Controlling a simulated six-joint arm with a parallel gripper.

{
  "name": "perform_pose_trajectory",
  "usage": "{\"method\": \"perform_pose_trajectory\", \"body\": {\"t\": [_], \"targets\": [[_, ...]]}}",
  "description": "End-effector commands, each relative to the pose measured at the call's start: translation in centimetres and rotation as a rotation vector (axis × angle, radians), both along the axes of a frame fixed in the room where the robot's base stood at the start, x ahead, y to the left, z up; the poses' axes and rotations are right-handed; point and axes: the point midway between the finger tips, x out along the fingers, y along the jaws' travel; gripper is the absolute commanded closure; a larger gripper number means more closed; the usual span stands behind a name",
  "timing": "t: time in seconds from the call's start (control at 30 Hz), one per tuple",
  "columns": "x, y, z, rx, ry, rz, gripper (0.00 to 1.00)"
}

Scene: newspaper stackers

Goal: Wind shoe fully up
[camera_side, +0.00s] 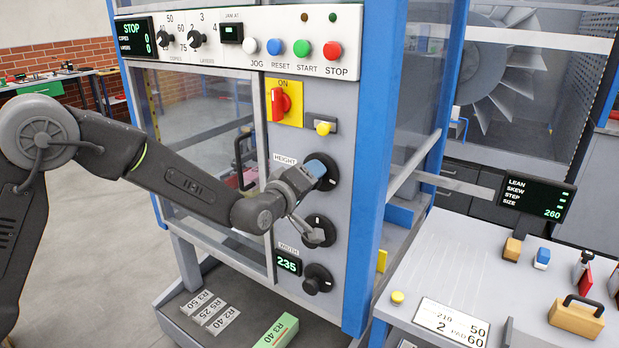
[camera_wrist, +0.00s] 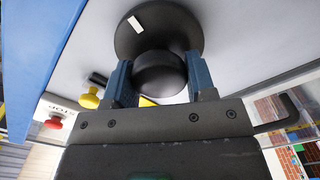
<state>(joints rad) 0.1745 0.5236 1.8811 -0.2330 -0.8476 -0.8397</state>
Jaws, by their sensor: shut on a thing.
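The black knob (camera_side: 331,172) beside the HEIGHT label is on the grey front panel (camera_side: 346,262). In the wrist view the knob (camera_wrist: 161,74) stands between my two blue fingers, on a round black disc (camera_wrist: 142,26) with a white mark. My gripper (camera_side: 317,168) is shut on this knob; its fingers (camera_wrist: 160,78) sit on opposite sides. Below is a second black knob (camera_side: 318,232), partly behind my gripper's grey body in the side view. A third knob (camera_side: 317,279) is beside the WIDTH display (camera_side: 287,262) reading 235. I cannot make out the shoe.
A blue post (camera_side: 374,170) stands close right of the knobs. A red switch (camera_side: 280,103) and a yellow button (camera_side: 323,128) are above. A clear door (camera_side: 205,130) is on the left. The bench (camera_side: 470,270) at right holds blocks and a yellow button.

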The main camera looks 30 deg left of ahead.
Motion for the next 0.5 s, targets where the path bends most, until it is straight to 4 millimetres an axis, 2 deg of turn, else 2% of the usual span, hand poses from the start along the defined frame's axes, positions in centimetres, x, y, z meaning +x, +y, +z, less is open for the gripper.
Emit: {"method": "perform_pose_trajectory", "body": {"t": [0.5], "targets": [[0.02, 0.16, -0.19, -0.473, -0.001, 0.003, 0.73]]}}
